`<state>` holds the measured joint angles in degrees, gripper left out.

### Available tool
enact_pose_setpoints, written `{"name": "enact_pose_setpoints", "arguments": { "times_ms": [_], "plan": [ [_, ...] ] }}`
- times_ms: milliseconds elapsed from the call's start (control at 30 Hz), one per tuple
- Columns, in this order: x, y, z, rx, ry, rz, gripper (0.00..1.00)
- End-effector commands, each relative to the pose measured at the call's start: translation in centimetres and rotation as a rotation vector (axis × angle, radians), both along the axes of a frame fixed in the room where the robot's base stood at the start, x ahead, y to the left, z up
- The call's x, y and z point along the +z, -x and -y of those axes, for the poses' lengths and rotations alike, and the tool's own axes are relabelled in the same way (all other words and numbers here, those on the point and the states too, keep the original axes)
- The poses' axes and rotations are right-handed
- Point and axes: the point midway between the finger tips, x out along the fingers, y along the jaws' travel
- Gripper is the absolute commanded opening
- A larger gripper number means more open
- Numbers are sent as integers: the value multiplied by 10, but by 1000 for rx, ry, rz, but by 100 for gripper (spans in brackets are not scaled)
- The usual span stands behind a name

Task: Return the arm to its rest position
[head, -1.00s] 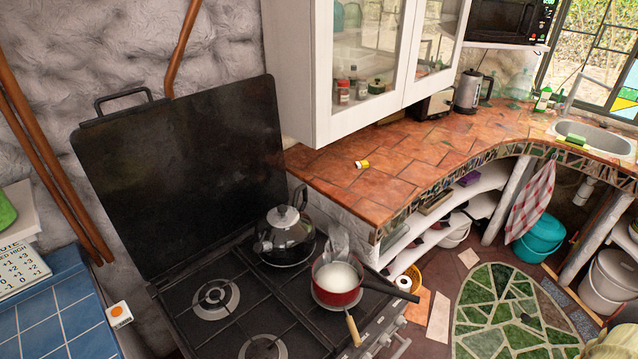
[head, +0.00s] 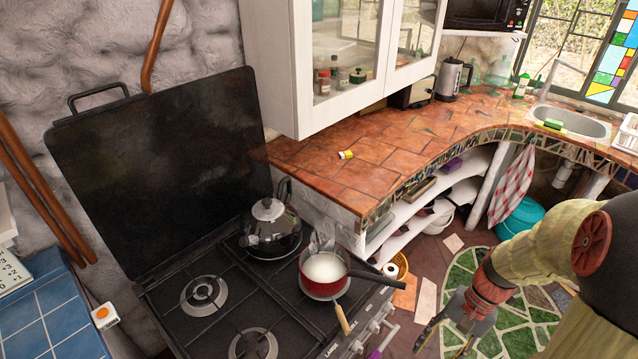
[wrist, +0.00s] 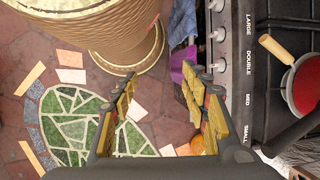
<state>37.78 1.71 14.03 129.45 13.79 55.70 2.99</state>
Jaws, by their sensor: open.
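My arm shows at the right of the head view, folded over the floor in front of the counter. My gripper (head: 450,325) points down at the lower end of it, with its fingers apart and nothing between them. In the wrist view my gripper (wrist: 160,100) is open and empty above the floor, beside the stove front (wrist: 235,75). The gripper touches nothing that I can see.
A red pot (head: 325,275) with white contents and a kettle (head: 270,230) stand on the stove (head: 215,320). A small yellow item (head: 346,154) lies on the tiled counter (head: 310,165). A green mosaic (wrist: 75,125) covers part of the floor.

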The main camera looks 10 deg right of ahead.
Motion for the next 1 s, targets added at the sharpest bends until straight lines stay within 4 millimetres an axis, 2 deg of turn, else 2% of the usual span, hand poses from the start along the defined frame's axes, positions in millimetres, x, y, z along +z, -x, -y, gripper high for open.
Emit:
{"name": "enact_pose_setpoints", "arguments": {
  "times_ms": [33,267,467,800,900,1000],
  "plan": [
    [14,-3,-3,64,46,40,46],
    [68,-10,-19,316,227,198,46],
    [115,-13,-42,489,363,345,46],
    [196,-9,-101,699,495,644,46],
    [215,-8,-118,744,507,721,46],
    [221,-6,-129,777,504,756,46]
  ]
}}
